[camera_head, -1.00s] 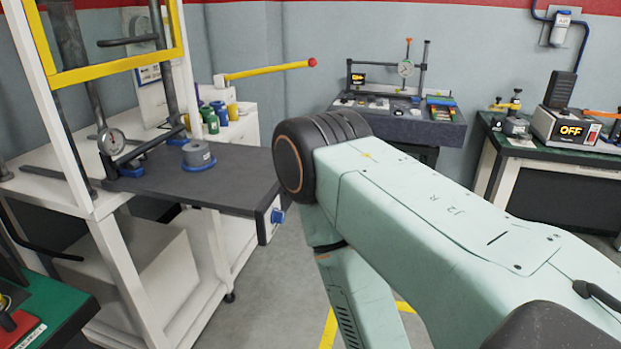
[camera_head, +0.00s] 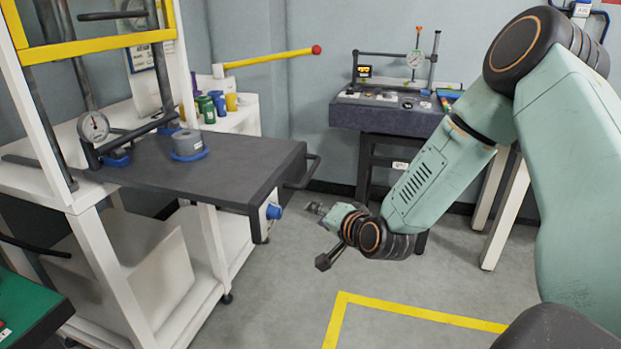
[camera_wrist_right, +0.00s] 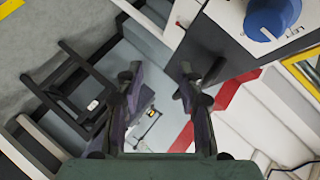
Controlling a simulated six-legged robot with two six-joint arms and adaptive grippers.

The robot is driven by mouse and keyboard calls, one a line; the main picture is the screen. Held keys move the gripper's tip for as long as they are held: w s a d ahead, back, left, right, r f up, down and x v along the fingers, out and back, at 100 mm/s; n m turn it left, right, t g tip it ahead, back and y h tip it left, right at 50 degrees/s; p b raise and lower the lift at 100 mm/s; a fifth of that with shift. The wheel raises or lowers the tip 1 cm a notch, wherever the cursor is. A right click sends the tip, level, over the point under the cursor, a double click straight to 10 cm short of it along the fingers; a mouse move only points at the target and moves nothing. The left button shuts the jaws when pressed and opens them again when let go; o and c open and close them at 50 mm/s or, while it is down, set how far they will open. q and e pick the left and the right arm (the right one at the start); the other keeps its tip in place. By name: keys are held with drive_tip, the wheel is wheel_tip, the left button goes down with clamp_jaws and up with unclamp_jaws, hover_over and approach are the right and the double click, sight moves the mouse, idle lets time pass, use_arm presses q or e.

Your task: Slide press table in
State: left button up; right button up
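The press table (camera_head: 240,160) is a dark grey slab pulled out to the right from the white press frame (camera_head: 75,150). A grey cylinder with a blue base ring (camera_head: 188,145) stands on it. A dark bar handle (camera_head: 310,170) sticks out from its right end, and a blue knob (camera_head: 273,211) sits on its front side. My right gripper (camera_head: 321,236) is below and right of the handle, apart from it, with its fingers spread. In the right wrist view my right gripper (camera_wrist_right: 160,82) is open and empty; the blue knob (camera_wrist_right: 272,16) is at upper right. My left gripper is not in view.
A dark bench (camera_head: 385,115) with a dial gauge stands at the back. A yellow lever (camera_head: 270,59) with a red end reaches out above the press table. Green and yellow containers (camera_head: 212,105) stand behind the table. Floor with a yellow line (camera_head: 420,315) is open in front.

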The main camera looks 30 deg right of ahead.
sight(310, 170)
drive_tip(key=shift+w+d+r+m+t, duration=1.55)
drive_tip(key=shift+d+r+m, duration=0.25)
drive_tip(key=shift+r+m, duration=0.95)
drive_tip(key=shift+h, duration=0.3)
drive_tip(key=shift+w+d+f+b, duration=0.15)
drive_tip(key=shift+w+b, duration=0.2)
drive_tip(key=shift+w, duration=0.95)
drive_tip(key=shift+w+d+f+b, duration=0.15)
drive_tip(key=shift+w+b, duration=0.25)
drive_tip(key=shift+w, duration=0.9)
drive_tip(key=shift+w+d+f+b, duration=0.1)
drive_tip(key=shift+w+f+b, duration=0.2)
drive_tip(key=shift+w, duration=1)
drive_tip(key=shift+r, duration=0.15)
clamp_jaws()
